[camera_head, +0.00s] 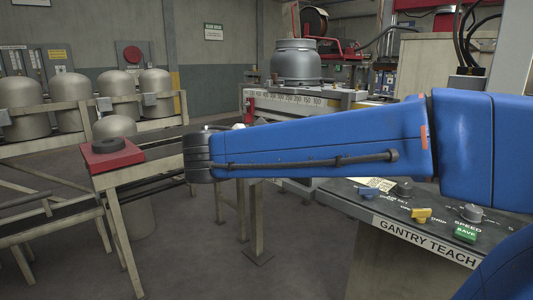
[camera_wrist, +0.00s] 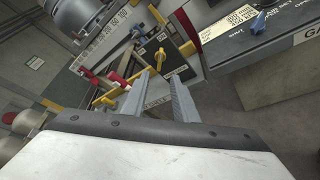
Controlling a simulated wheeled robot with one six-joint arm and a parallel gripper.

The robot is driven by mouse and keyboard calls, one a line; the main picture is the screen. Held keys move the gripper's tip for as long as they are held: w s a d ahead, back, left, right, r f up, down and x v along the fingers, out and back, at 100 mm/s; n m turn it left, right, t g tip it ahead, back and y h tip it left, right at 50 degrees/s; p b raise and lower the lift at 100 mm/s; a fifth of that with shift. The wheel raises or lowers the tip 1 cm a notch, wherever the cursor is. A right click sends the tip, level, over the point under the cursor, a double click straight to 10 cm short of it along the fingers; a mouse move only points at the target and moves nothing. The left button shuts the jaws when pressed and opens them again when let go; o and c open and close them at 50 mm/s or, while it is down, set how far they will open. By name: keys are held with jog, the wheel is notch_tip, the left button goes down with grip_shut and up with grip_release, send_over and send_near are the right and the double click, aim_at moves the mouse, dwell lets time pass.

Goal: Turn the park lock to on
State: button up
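The gantry teach panel (camera_head: 410,228) at the right carries a blue knob (camera_head: 367,193), a yellow knob (camera_head: 421,215) and grey knobs. The blue knob also shows in the wrist view (camera_wrist: 258,22), at the upper right. Yellow handles (camera_wrist: 160,58) show near a dark plate (camera_wrist: 153,50) in the wrist view. My gripper (camera_wrist: 161,76) is open and empty, with its fingers pointing toward that area. In the head view my gripper is not visible; my blue arm crosses the picture.
A grey cylinder (camera_head: 296,63) stands on a bench with a number scale (camera_head: 290,101). Several beige cylinders (camera_head: 75,92) stand in a rack at the left. A red block (camera_head: 110,153) with a dark ring sits on a stand. Open floor (camera_head: 300,270) lies between.

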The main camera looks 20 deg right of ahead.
jog(key=shift+v, duration=2)
jog(key=s+d+f+m+g+y, duration=0.2)
jog(key=s+d+f+m, duration=0.15)
jog(key=f, duration=0.25)
jog(key=s+d+f+m+g+y, duration=0.2)
jog(key=s+d+f, duration=0.25)
jog(key=f, duration=0.25)
jog(key=s+a+f+m+y, duration=0.2)
jog(key=s+f+m+y, duration=0.2)
jog(key=s+f+m, duration=0.1)
jog(key=s+a+f+m+y, duration=0.3)
jog(key=s+f+m+y, duration=0.1)
jog(key=s+f, duration=0.3)
jog(key=shift+a+f+m, duration=0.15)
jog(key=shift+a+m, duration=0.1)
jog(key=shift+m, duration=0.3)
jog(key=shift+o, duration=0.5)
